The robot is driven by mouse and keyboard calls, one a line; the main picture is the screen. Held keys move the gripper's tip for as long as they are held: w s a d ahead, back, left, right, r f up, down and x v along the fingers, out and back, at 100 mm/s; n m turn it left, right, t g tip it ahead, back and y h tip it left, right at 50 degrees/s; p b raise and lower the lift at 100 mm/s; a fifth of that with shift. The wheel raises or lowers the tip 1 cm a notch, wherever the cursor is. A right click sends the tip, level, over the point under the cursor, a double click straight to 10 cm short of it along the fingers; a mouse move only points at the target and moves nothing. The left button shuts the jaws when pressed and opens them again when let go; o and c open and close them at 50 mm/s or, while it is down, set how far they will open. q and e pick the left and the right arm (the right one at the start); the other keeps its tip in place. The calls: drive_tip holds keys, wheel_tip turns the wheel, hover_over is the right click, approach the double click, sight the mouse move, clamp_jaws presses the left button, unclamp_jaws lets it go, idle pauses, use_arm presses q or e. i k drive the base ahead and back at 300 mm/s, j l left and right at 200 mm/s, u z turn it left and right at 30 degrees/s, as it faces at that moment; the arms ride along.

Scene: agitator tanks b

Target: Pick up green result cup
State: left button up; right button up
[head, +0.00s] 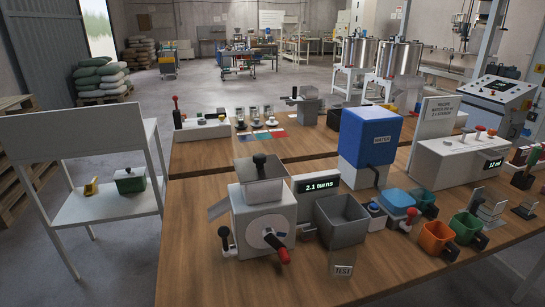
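A green cup (465,227) with a black handle sits upright on the wooden table at the right, beside an orange cup (436,238). I cannot tell from any marking which one is called the result cup. Neither of my grippers shows in the head view.
A grinder-like machine (264,212) and a grey open bin (342,220) stand left of the cups. A blue water tank (370,137) and a white control box (465,160) stand behind. Metal stands (490,208) are at the right. The front table edge is mostly clear.

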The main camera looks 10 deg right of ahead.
sight(470, 232)
drive_tip(key=k+l+z, duration=0.15)
drive_tip(key=z, duration=0.35)
drive_tip(key=k+l+z, duration=0.2)
drive_tip(key=z, duration=0.25)
drive_tip(key=k+l+z, duration=0.15)
drive_tip(key=l+z, duration=0.15)
drive_tip(key=z, duration=0.2)
